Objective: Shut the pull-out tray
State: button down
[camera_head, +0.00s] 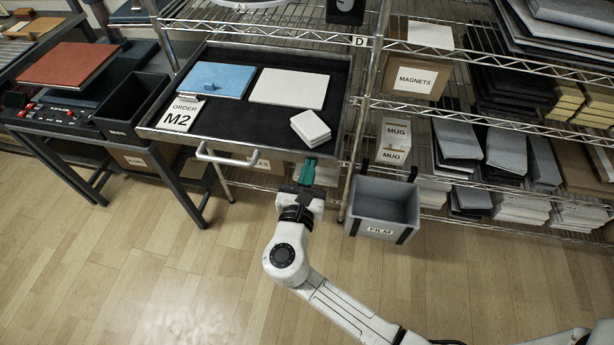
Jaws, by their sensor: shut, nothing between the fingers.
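The pull-out tray (236,123) is a dark tray in the wire shelf rack and stands out from it toward me. It holds a blue panel (216,80), a white panel (289,88), a small white stack (310,127) and a card reading ORDER M2 (181,115). Its pale handle (227,158) is on the front edge, left of my gripper. My gripper (308,165) has green fingers, is shut and empty, and is at the tray's front edge near the right corner. I cannot tell whether the fingertips touch the tray.
A grey FILM bin (384,207) hangs on the rack close to the right of my gripper. A side table (75,123) with a black bin (131,102) stands at the left. MUG boxes (395,142) are on the shelf to the right. The wooden floor (150,260) in front is clear.

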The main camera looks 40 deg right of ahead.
aim_at(328, 93)
jog(key=b+x, duration=0.7)
jog(key=x, duration=1.9)
jog(key=shift+w+d+f, duration=0.2)
jog(key=shift+d, duration=0.15)
jog(key=shift+w+d+r, duration=0.1)
jog(key=shift+w+d, duration=0.1)
jog(key=shift+d, duration=0.05)
jog(key=shift+w+r, duration=0.1)
jog(key=shift+d+r, duration=0.1)
jog(key=shift+r, duration=0.05)
